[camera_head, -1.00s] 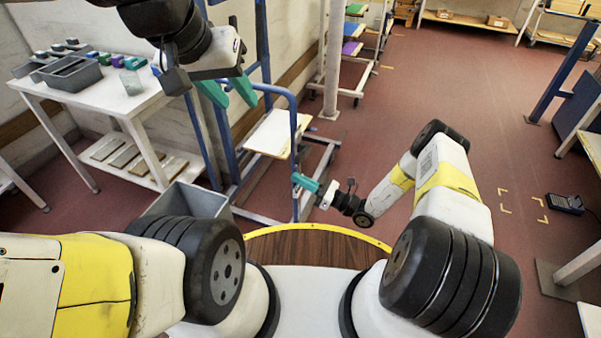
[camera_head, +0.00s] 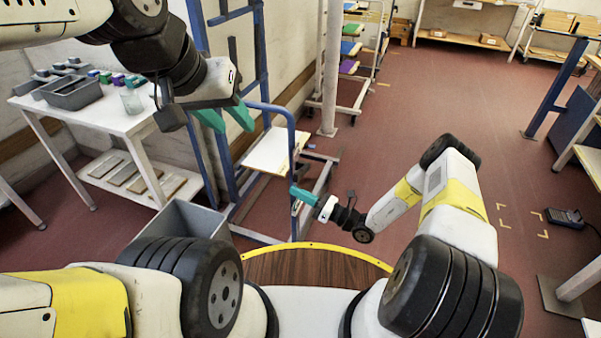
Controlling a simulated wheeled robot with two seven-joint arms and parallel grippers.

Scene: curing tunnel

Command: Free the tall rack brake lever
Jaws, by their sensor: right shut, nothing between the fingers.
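The tall rack has blue uprights and a blue curved handrail (camera_head: 268,107), with a pale board (camera_head: 270,153) on its low frame. I cannot make out its brake lever for certain. My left gripper (camera_head: 225,122) hangs at upper left, its two green fingers spread apart with nothing seen between them. It overlaps the rack's uprights in the picture; I cannot tell whether it touches them. My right gripper (camera_head: 300,194) is low at the centre, its green fingers closed together and empty. Its tips lie at the blue handrail's lower post; contact is unclear.
A white table (camera_head: 120,122) with grey bins (camera_head: 75,93) stands at left. A grey open box (camera_head: 182,222) sits in front of the rack. A pale column (camera_head: 333,70) and shelved carts stand behind. The red floor at right is mostly clear, with a dark device (camera_head: 565,217) on it.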

